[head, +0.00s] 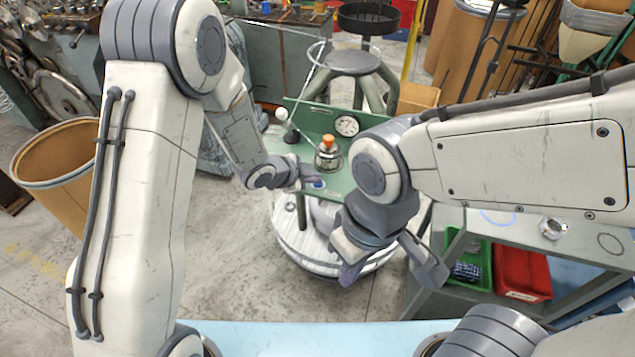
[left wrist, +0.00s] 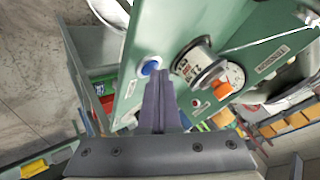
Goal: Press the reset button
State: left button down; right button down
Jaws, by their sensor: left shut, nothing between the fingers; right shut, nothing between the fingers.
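A green panel (head: 331,118) carries a round blue button (head: 318,184), which also shows in the left wrist view (left wrist: 150,67). I cannot read any label that marks a reset button. My left gripper (head: 309,174) is shut and empty. Its fingertips (left wrist: 160,76) are right beside the blue button; I cannot tell whether they touch it. A small red button (left wrist: 196,103) is farther right on the panel in the left wrist view. My right gripper (head: 350,272) is shut and empty, below and in front of the panel.
An orange-topped metal fitting (head: 328,153), a gauge (head: 347,126) and a white-ball lever (head: 282,115) stand on the panel near my left gripper. Green (head: 469,262) and red (head: 523,270) bins sit at right. A brown drum (head: 55,158) stands left; the floor left of the machine is clear.

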aim_at(314, 185)
pick_arm(q)
jog(key=shift+r, duration=0.1)
jog(key=shift+r+p, duration=0.65)
notch_tip(314, 185, up, 5)
jog(key=p, duration=0.4)
dwell(0.8)
